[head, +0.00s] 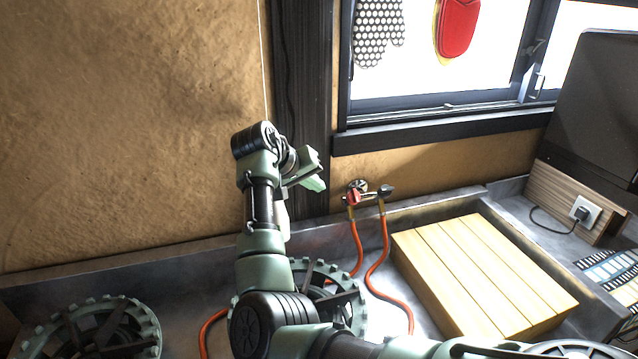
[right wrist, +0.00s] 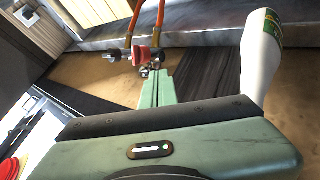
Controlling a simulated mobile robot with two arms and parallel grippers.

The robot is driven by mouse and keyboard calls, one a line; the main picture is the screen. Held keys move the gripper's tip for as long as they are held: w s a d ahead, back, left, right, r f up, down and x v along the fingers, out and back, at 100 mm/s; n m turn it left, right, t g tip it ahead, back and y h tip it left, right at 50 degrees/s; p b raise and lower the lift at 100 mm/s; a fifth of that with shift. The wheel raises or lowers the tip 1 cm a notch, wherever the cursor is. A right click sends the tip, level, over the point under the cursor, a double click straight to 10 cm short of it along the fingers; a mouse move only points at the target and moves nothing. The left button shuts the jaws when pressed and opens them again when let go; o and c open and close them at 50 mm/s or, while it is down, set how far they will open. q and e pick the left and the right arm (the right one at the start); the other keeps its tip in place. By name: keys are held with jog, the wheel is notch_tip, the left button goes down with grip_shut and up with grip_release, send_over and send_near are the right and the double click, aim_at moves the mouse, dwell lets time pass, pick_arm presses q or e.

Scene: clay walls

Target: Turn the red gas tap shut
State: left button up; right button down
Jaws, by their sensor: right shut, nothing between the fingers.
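The red gas tap (head: 353,197) is on a small wall fitting below the window, at the top of an orange hose. A black-handled tap (head: 386,191) sits just right of it on the same fitting. In the right wrist view the red tap (right wrist: 141,55) is just beyond my fingertips, slightly left of them. My right gripper (head: 318,180) is shut and empty, left of the red tap in the head view and apparently apart from it. Its closed fingers (right wrist: 158,73) point toward the fitting. Whether the red handle lies along or across its pipe is unclear. My left gripper is out of view.
Two orange hoses (head: 374,268) run down from the taps to the counter. Green toothed rings (head: 112,312) stand at the lower left, another partly behind my arm. A slatted wooden board (head: 478,262) lies right. A white bottle (right wrist: 262,60) stands close beside my gripper.

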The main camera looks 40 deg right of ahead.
aim_at(349, 194)
jog(key=d+f+p, duration=0.3)
jog(key=d+f, duration=0.2)
jog(key=d, duration=0.4)
jog(key=shift+f, duration=0.15)
